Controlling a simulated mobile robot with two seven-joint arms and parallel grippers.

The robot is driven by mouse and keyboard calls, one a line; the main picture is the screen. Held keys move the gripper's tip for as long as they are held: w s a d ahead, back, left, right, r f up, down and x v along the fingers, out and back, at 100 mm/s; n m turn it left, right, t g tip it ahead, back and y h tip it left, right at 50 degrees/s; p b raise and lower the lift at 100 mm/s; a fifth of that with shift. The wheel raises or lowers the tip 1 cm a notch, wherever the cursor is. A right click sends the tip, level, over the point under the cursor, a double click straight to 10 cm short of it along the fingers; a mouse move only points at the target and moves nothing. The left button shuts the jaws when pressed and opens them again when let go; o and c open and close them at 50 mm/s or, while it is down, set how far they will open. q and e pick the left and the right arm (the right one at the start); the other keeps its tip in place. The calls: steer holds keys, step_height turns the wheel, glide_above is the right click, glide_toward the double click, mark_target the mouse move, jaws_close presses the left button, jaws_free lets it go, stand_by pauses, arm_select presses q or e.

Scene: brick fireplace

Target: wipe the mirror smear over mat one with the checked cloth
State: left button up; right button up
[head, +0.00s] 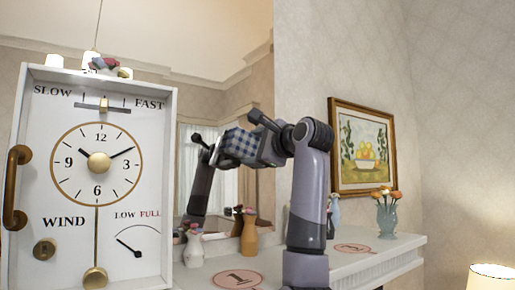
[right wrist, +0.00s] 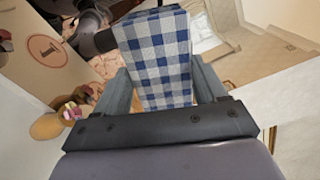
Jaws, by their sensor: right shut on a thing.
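The blue-and-white checked cloth (head: 240,146) is held in my right gripper (head: 266,150), up against or very close to the mirror (head: 232,100); I cannot tell whether it touches. In the right wrist view the cloth (right wrist: 160,60) sits between the two fingers of the gripper (right wrist: 160,88). Mat one (head: 235,281), a round pink mat marked 1, lies on the mantel below the cloth. No smear can be made out on the mirror; the cloth and arm cover part of the glass. My left gripper is not in view.
A large white clock (head: 170,190) stands at left. A white vase (head: 194,248) and an ochre vase (head: 249,235) stand behind mat one. Another pink mat (head: 353,248) and a blue-green flower vase (head: 387,218) are at right. A framed painting (head: 363,150) hangs on the wall.

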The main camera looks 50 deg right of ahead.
mark_target(240, 147)
steer(key=shift+w+a, duration=0.25)
steer(key=shift+a, duration=0.6)
steer(key=shift+w+a, duration=0.25)
steer(key=shift+a, duration=0.55)
steer(key=shift+w+a, duration=0.4)
steer(key=shift+a, duration=0.85)
steer(key=shift+w+a, duration=0.45)
steer(key=shift+a, duration=0.8)
steer(key=shift+w+a, duration=0.4)
steer(key=shift+a, duration=0.85)
steer(key=shift+s+a+f+b, duration=0.1)
steer(key=shift+s+a+b, duration=0.05)
steer(key=shift+s+b, duration=0.45)
steer(key=shift+b+v, duration=0.8)
steer(key=shift+v, duration=1.6)
steer(key=shift+s, duration=0.1)
steer(key=shift+b+v, duration=0.55)
steer(key=shift+v, duration=0.85)
steer(key=shift+a, duration=0.1)
